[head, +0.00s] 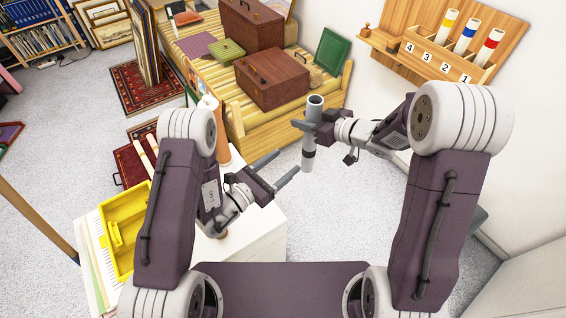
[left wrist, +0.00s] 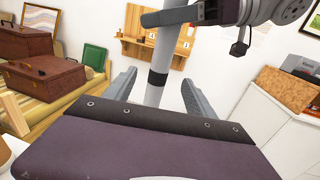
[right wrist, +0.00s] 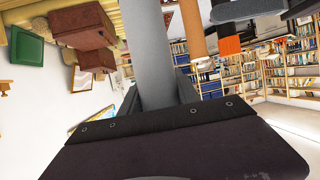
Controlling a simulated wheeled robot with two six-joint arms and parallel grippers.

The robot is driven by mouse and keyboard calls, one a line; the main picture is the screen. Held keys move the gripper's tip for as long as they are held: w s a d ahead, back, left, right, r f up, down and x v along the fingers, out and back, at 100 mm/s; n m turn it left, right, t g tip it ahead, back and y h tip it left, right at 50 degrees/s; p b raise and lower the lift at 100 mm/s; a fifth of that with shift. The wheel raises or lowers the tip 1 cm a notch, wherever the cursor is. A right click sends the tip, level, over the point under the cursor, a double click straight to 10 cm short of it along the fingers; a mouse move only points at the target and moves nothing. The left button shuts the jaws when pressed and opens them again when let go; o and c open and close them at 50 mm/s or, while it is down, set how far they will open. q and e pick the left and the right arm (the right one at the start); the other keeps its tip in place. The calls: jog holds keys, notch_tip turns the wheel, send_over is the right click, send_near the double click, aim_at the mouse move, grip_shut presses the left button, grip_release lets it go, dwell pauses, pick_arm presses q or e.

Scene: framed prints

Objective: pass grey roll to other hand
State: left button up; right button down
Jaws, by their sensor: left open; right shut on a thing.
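The grey roll (head: 308,160) is a slim upright tube with a black band. My right gripper (head: 312,127) is shut on its upper part and holds it in the air. The roll also fills the middle of the right wrist view (right wrist: 147,50). My left gripper (head: 289,162) is open, with its fingertips at the roll's lower part, below the right gripper. In the left wrist view the roll (left wrist: 156,93) stands between the two open fingers (left wrist: 157,92), with a gap on each side. Its lower end is hidden there behind the gripper body.
A wooden wall rack (head: 450,62) with numbered slots holds rolls with yellow, blue and red bands. A wooden bench (head: 232,112) carries brown cases (head: 272,80). A yellow tray (head: 125,225) lies at the left. A white cabinet top (head: 255,232) is below my left gripper.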

aim_at(305, 146)
pick_arm(q)
jog(key=x, duration=1.2)
grip_shut()
pick_arm(e)
jog(key=c, duration=0.8)
grip_release()
pick_arm(q)
jog(key=shift+s, duration=0.1)
pick_arm(e)
notch_tip(305, 146, up, 10)
